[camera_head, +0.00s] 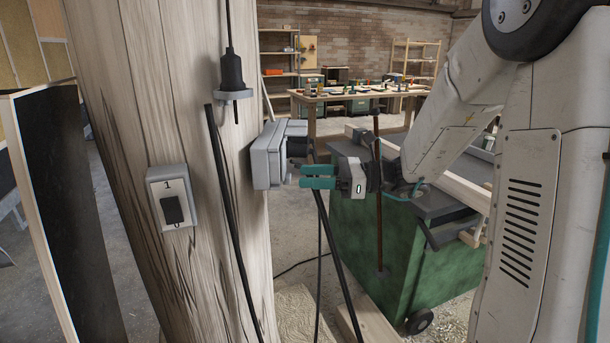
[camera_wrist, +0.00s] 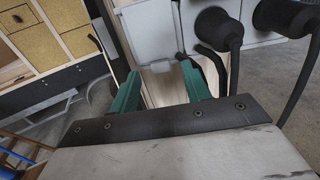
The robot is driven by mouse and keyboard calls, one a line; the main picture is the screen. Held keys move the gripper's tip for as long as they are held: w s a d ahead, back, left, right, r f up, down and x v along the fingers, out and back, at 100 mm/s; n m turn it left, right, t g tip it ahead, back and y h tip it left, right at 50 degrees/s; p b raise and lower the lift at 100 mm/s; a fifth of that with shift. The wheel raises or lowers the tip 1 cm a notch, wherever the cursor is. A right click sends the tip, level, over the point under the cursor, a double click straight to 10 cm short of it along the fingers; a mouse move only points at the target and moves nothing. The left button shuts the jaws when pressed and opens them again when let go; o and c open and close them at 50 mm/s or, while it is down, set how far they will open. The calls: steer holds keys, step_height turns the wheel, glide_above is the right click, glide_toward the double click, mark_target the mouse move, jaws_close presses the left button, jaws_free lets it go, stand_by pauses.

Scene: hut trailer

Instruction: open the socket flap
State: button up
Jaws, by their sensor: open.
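A grey socket box (camera_head: 268,156) is mounted on the right side of the wooden post. In the wrist view its square grey flap (camera_wrist: 150,32) lies beyond the fingertips, with a small lip at its lower edge, and looks shut. My gripper (camera_head: 304,177) has teal fingers and is just right of the box in the head view. In the wrist view my gripper (camera_wrist: 161,70) is open, its two fingers apart and nothing held between them. The fingertips are close to the flap's lower edge; I cannot tell whether they touch it.
Two black plugs with cables, a near one (camera_wrist: 218,28) and a farther one (camera_wrist: 288,14), sit right of the flap. A switch box (camera_head: 173,196) marked 1 and a hanging plug (camera_head: 232,72) are on the post. A green cart (camera_head: 365,245) stands behind my gripper.

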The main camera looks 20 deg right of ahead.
mark_target(285, 163)
steer(key=x, duration=0.2)
steer(key=shift+w+a, duration=0.15)
steer(key=shift+a, duration=0.25)
